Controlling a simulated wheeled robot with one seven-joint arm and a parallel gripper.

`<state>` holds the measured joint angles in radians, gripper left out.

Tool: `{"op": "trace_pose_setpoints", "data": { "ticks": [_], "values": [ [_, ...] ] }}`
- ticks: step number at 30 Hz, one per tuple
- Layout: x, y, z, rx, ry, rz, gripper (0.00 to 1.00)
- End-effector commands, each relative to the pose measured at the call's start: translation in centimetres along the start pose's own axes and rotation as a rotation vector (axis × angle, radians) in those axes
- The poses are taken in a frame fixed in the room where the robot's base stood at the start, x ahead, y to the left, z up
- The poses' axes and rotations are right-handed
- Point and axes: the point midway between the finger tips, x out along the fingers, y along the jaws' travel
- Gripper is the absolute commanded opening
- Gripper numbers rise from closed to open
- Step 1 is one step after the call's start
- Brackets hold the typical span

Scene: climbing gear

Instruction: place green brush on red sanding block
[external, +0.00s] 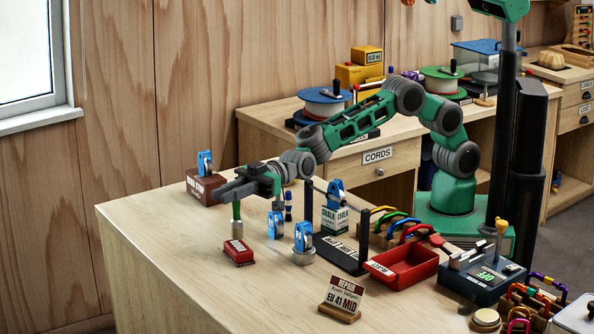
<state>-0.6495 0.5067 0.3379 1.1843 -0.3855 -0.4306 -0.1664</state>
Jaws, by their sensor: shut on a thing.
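My gripper (236,190) is shut on the green brush (237,213) near the top of its handle. The brush hangs upright with its pale lower end down. The red sanding block (239,253) lies on the wooden table, just below the brush in the picture. The brush's lower end appears right behind or over the block's far edge. I cannot tell whether they touch.
A sign (342,297), a red tray (402,268) and a black rack (343,254) stand further right. The table's front left is clear.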

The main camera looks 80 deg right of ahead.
Motion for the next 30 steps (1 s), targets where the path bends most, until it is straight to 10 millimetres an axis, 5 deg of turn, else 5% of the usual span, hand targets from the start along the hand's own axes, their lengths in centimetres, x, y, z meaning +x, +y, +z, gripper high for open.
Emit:
{"op": "trace_pose_setpoints", "data": {
  "ticks": [3, 14, 15, 22, 30],
  "values": [
    [-0.1, 0.0, 1.8, 0.002, -0.002, 0.001, 0.00],
    [-0.1, 0.0, 2.4, 0.001, -0.001, 0.001, 0.00],
    [-0.1, 0.0, 2.2, 0.001, -0.001, 0.001, 0.20],
    [-0.1, 0.0, 2.2, 0.001, -0.002, 0.001, 0.39],
    [-0.1, 0.0, 2.0, 0.001, -0.002, 0.001, 0.40]
  ]
}}
